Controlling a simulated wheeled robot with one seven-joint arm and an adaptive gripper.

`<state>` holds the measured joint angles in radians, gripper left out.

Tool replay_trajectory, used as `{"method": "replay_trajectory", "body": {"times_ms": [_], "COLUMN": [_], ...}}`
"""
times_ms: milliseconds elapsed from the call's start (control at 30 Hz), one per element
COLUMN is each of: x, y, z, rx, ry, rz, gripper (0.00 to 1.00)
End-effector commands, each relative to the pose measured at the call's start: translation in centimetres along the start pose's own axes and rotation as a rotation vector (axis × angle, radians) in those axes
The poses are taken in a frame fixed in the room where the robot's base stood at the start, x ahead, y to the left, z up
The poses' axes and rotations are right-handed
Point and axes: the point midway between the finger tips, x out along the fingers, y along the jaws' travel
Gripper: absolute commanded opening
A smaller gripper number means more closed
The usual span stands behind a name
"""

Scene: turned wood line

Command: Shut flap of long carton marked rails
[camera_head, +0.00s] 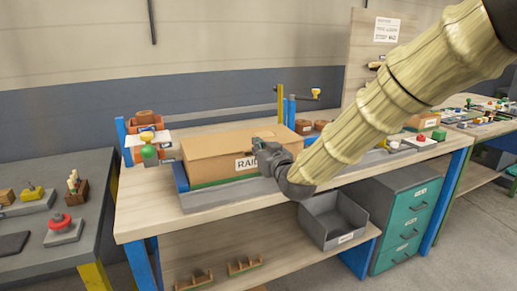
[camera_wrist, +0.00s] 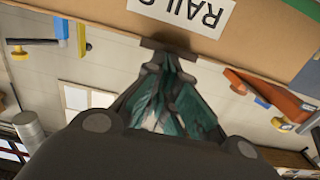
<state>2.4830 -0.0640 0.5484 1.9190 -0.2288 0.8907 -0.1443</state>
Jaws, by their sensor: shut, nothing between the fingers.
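The long brown carton (camera_head: 210,161) lies on the workbench, with a white label on its front that reads partly as RAILS. Its top (camera_head: 232,137) looks broad and nearly level in the head view; I cannot tell whether the flap lies fully flat. My gripper (camera_head: 259,143) is shut and empty at the upper front edge of the carton, beside the label, and hides part of it. In the wrist view my gripper (camera_wrist: 168,47) has its fingertips together at the edge of the carton (camera_wrist: 100,18), touching it or very close. The label (camera_wrist: 185,12) appears upside down there.
A grey open bin (camera_head: 333,218) and a drawer cabinet (camera_head: 400,220) stand below the workbench (camera_head: 150,218). Orange bins (camera_head: 147,140) with a green-topped item stand left of the carton. Small brown pots (camera_head: 304,127) stand behind it at right. A dark side table (camera_head: 25,240) is at left.

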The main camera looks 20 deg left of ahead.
Motion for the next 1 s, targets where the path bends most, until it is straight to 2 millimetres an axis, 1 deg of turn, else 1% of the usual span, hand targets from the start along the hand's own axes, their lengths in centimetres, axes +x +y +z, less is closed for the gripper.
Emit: {"method": "replay_trajectory", "body": {"times_ms": [33, 433, 533, 667, 867, 900, 1000], "x": [-0.1, -0.1, -0.2, -0.2, -0.5, -1.4, -3.2], "y": [-0.1, -0.2, -0.2, -0.2, -0.1, -0.1, -0.1], "z": [0.7, 1.1, 0.7, -0.7, -4.6, -3.1, -2.5], "rx": [0.001, 0.002, 0.002, 0.001, 0.000, 0.001, 0.002], "ry": [-0.011, -0.017, -0.017, -0.015, -0.004, -0.009, -0.006], "rz": [-0.001, -0.002, -0.003, -0.002, -0.002, -0.002, -0.001], "gripper": [0.00, 0.00, 0.00, 0.00, 0.00, 0.00, 0.00]}}
